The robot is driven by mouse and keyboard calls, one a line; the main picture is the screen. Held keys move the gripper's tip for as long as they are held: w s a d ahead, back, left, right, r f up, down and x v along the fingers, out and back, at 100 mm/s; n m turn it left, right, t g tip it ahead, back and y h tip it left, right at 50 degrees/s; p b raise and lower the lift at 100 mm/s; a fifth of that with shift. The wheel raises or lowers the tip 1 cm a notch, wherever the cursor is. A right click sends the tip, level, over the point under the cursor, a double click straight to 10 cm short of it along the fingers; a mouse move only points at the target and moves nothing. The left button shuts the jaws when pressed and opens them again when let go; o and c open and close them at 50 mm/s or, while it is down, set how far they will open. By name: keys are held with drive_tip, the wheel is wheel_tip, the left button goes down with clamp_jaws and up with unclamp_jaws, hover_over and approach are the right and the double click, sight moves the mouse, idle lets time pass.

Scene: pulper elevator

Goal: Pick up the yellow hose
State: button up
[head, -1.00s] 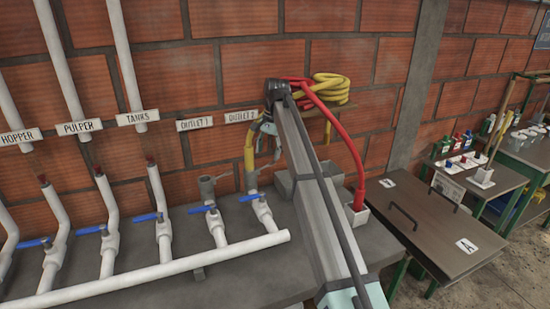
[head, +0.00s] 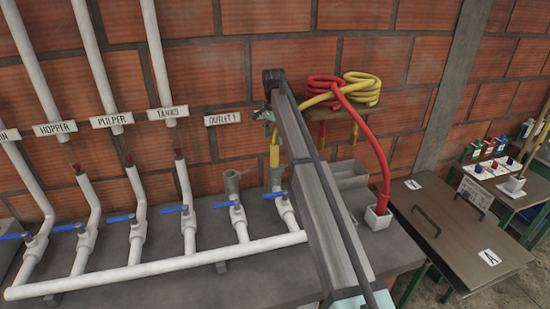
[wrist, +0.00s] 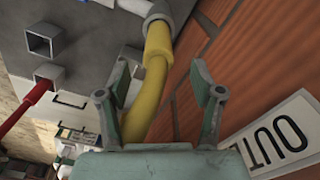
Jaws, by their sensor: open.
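The yellow hose (head: 274,152) rises from the pipe fitting at the right end of the row, passes behind my arm, and is coiled on a wall shelf (head: 345,113). In the wrist view the yellow hose (wrist: 154,78) runs from the grey fitting (wrist: 166,12) down between my fingers. My gripper (wrist: 162,82) is open, with one finger on each side of the hose in the picture. I cannot tell whether they touch it. In the head view my gripper (head: 265,114) is mostly hidden by my arm.
A red hose (head: 366,135) curves from the shelf to a small white square holder (head: 378,217). Several white pipes with blue valves (head: 238,205) stand on the grey counter to the left. The outlet sign (wrist: 279,135) is close to the right finger. A brown-topped table (head: 440,225) stands at right.

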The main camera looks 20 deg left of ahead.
sight(274, 144)
wheel_tip(274, 144, down, 4)
drive_tip(key=shift+r+p, duration=0.25)
drive_tip(key=shift+p, duration=0.1)
drive_tip(key=shift+f+p, duration=1.3)
drive_tip(key=shift+f, duration=1.4)
drive_tip(key=shift+d, duration=0.1)
clamp_jaws()
